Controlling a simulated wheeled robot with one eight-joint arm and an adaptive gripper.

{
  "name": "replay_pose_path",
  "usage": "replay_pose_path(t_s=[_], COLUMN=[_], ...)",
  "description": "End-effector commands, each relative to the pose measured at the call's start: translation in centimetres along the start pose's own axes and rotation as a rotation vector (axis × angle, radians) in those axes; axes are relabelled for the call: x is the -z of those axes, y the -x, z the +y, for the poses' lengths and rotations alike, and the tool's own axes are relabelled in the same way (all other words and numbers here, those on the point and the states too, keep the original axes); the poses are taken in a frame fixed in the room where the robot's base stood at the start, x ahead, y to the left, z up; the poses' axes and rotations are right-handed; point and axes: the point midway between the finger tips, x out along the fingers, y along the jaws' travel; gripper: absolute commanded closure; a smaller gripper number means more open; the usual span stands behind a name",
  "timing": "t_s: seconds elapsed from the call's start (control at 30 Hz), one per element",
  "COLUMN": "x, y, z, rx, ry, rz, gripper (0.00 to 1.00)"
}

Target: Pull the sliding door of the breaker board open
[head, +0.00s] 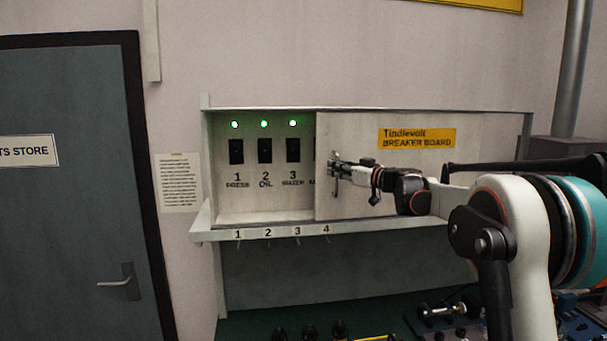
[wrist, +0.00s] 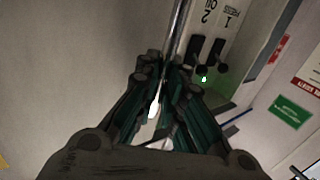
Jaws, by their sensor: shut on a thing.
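The breaker board (head: 263,205) is a pale box on the wall, with its left part uncovered. Its sliding door (head: 360,130) is a grey panel with a yellow label, covering the right part. Breakers 1, 2 and 3 show in the opening, and a further one is partly hidden at the door's left edge. My gripper (head: 337,170) is at the door's left edge, shut on the door handle (head: 335,183). In the wrist view, the handle (wrist: 180,30) runs as an upright bar down between the fingers (wrist: 165,85). The fingers hide their exact contact with it.
A numbered ledge (head: 275,233) juts out below the board. A bench (head: 400,325) with small parts stands beneath. A grey door (head: 75,180) is at the left, with a paper notice (head: 180,183) beside it. A pipe (head: 573,70) stands at the right.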

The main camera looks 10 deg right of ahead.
Motion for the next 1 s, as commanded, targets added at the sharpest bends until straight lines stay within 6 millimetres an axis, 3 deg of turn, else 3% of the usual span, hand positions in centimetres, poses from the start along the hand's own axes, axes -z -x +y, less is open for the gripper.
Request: replay_pose_path(t_s=[0.03,0.2,0.5,0.7,1.0], x=[-0.2,-0.1,-0.1,-0.1,-0.1], y=[1.2,4.5,8.7,10.2,10.8], z=[1.9,6.8,13.1,15.2,16.1], rx=[-0.006,-0.005,-0.002,0.0,0.0], ry=[0.001,0.002,0.001,0.001,0.001], rz=[-0.002,-0.002,-0.002,-0.002,-0.002], gripper=[1.0,1.0,1.0,1.0,1.0])
